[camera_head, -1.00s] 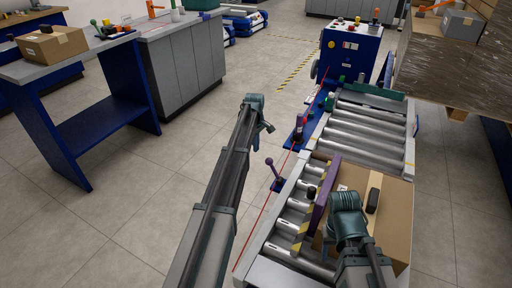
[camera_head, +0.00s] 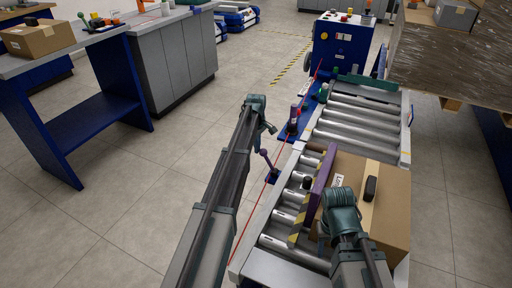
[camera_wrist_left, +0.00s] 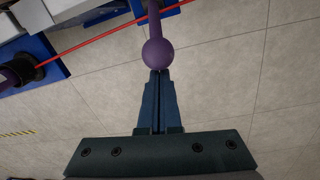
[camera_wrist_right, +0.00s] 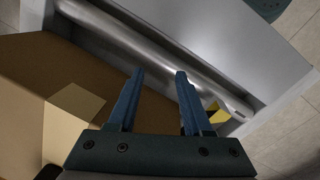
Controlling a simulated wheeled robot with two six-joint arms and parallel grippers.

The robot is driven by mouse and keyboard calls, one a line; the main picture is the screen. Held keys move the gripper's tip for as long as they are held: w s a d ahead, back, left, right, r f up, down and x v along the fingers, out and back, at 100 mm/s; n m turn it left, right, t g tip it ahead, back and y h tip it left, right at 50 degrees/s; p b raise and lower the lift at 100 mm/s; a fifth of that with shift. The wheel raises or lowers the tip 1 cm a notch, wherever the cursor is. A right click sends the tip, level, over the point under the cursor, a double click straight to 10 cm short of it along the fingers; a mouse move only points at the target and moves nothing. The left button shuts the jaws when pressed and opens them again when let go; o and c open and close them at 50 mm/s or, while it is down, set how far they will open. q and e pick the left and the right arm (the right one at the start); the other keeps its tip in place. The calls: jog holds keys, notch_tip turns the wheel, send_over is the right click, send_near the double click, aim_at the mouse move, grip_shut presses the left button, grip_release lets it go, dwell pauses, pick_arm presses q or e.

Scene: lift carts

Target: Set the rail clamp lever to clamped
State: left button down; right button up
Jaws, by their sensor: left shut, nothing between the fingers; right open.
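The rail clamp lever is a purple stick with a ball knob (camera_head: 263,153). It stands tilted on a small blue base (camera_head: 272,176) beside the roller conveyor's left edge. In the left wrist view the purple knob (camera_wrist_left: 158,53) is straight ahead of the fingertips, touching or very close. My left gripper (camera_head: 271,129) is shut and empty, its tips near the knob. My right gripper (camera_wrist_right: 158,75) is open and empty, over the conveyor beside the cardboard box (camera_wrist_right: 70,85). In the head view its fingers are mostly hidden by my right arm.
The roller conveyor (camera_head: 362,117) carries the cardboard box (camera_head: 386,202) and a purple upright plate (camera_head: 318,190). A second purple-topped part (camera_head: 294,114) stands on a blue mount farther up the edge. A red line runs along this side. A blue control cabinet (camera_head: 340,45) stands behind; the left floor is clear.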

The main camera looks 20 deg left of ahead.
pick_arm(q)
jog(key=shift+d+r, duration=0.1)
pick_arm(e)
jog(key=shift+r, duration=0.1)
pick_arm(q)
jog(key=shift+s+d+r+y+p, duration=0.1)
jog(key=shift+d+r+y+p, duration=0.2)
jog(key=shift+d+y, duration=0.3)
jog(key=shift+s+d+r+y+p, duration=0.1)
jog(key=shift+d+r+y+p, duration=0.1)
jog(key=shift+d+r+y, duration=0.25)
jog(key=d+y, duration=0.1)
jog(key=d+y+b, duration=0.1)
jog(key=d, duration=0.1)
jog(key=d+y, duration=0.1)
jog(key=y, duration=0.1)
jog(key=shift+s+d+r+t+b, duration=0.2)
jog(key=shift+d+r+t+b, duration=0.1)
jog(key=shift+d+b, duration=0.1)
pick_arm(e)
jog(key=shift+f, duration=0.45)
jog(key=shift+f+b, duration=0.6)
jog(key=shift+f, duration=0.15)
pick_arm(q)
jog(key=shift+s+d+r+y, duration=0.1)
jog(key=shift+d+y, duration=0.35)
jog(key=shift+d, duration=0.45)
jog(key=shift+s+d+r+y, duration=0.1)
jog(key=shift+d+y, duration=0.3)
jog(key=shift+d, duration=0.5)
